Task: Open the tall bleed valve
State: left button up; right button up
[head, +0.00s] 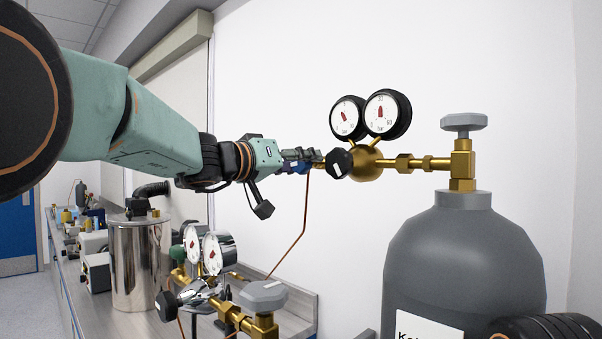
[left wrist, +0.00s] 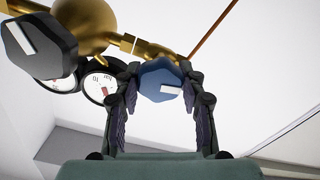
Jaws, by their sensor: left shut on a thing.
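The tall grey cylinder (head: 460,262) stands at the right with a brass regulator (head: 366,164) on its top fitting. The bleed valve's blue knob (left wrist: 163,78) is on the regulator's outlet side and has a white mark on its face. My left gripper (head: 302,160) reaches in from the left at the outlet. In the left wrist view its fingers (left wrist: 160,88) stand on both sides of the blue knob and are shut on it. In the head view the fingers hide most of the knob. My right gripper is not in view.
A black knob (head: 338,163) and two gauges (head: 388,114) sit close to my left fingers. A grey handwheel (head: 464,122) tops the cylinder. A thin copper pipe (head: 305,215) runs down from the outlet. A shorter gauge set (head: 216,253) and a steel vessel (head: 140,262) stand below at left.

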pick_arm(q)
jog(key=n+b, duration=0.2)
jog(key=shift+n+b, duration=0.35)
jog(key=shift+n, duration=0.05)
jog(key=n+b, duration=0.2)
jog(key=n, duration=0.1)
jog(key=shift+a+n, duration=0.1)
jog(key=shift+n, duration=0.2)
jog(key=n, duration=0.3)
jog(key=shift+w+n+b, duration=0.1)
jog(key=shift+n+b, duration=0.2)
jog(key=shift+b, duration=0.1)
jog(key=n, duration=0.3)
jog(key=shift+n, duration=0.4)
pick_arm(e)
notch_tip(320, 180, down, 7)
pick_arm(q)
jog(key=n, duration=0.4)
jog(key=n+p, duration=0.1)
jog(key=n, duration=0.4)
jog(key=n+p, duration=0.2)
jog(key=n, duration=0.2)
jog(key=shift+f+n+p, duration=0.15)
jog(key=shift+n+p, duration=0.8)
jog(key=shift+n, duration=1.45)
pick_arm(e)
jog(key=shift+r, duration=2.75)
